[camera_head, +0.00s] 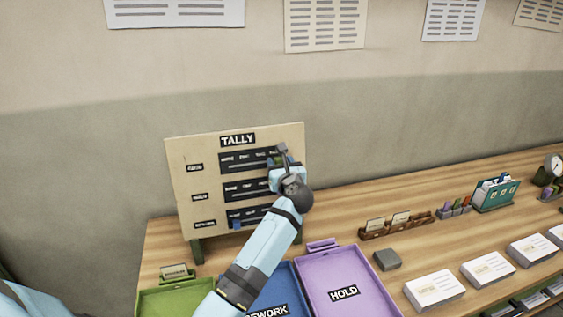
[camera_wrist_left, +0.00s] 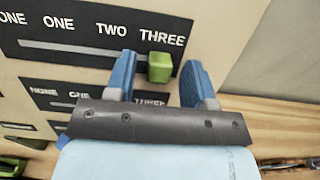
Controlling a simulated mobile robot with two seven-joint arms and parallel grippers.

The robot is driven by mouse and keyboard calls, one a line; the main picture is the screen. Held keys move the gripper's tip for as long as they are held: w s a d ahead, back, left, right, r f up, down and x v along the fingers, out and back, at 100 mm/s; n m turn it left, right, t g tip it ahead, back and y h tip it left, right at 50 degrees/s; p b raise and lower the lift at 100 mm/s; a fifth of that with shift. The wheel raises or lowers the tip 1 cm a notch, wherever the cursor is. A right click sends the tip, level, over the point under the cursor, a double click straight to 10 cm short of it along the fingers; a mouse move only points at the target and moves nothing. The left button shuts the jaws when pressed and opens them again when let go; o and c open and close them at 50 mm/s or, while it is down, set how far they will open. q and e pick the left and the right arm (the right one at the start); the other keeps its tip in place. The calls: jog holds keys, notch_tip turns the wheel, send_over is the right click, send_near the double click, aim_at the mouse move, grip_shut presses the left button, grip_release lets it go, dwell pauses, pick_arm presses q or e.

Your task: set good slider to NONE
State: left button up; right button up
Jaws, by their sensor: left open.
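The TALLY board (camera_head: 180,150) stands tilted at the back left of the table, with three slotted rows. Their side labels are too small to read, so I cannot confirm which says good. My left gripper (camera_head: 282,160) is at the right end of the top row. In the left wrist view a green slider knob (camera_wrist_left: 160,67) sits under THREE, at the right end of its slot (camera_wrist_left: 70,48). The open left gripper (camera_wrist_left: 159,75) has one blue finger on each side of the knob; contact is not clear. My right gripper is not in view.
A row below has its own labels (camera_wrist_left: 75,95), partly hidden by the gripper. A blue knob (camera_head: 236,224) shows in the bottom row. Green (camera_head: 175,300), blue and purple HOLD (camera_head: 345,270) trays lie in front of the board. Card stacks (camera_head: 435,288) are to the right.

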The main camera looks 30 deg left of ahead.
aim_at(226, 165)
pick_arm(q)
jog(key=shift+s+r, duration=0.1)
jog(key=shift+c, duration=0.2)
grip_shut()
jog(key=shift+s+a, duration=0.1)
jog(key=shift+s, duration=0.1)
jog(key=s+a+p, duration=0.1)
jog(key=s+a, duration=0.2)
jog(key=s+a+p, duration=0.2)
jog(key=s+a, duration=0.1)
jog(key=s, duration=0.1)
jog(key=s+a+p, duration=0.1)
jog(key=s+a, duration=0.2)
jog(key=shift+s+p, duration=0.25)
jog(key=shift+p, duration=0.1)
jog(key=shift+s+a, duration=0.1)
jog(key=shift+s, duration=0.05)
jog(key=shift+o, duration=0.2)
grip_release()
jog(key=shift+a, duration=0.15)
jog(key=shift+s, duration=0.1)
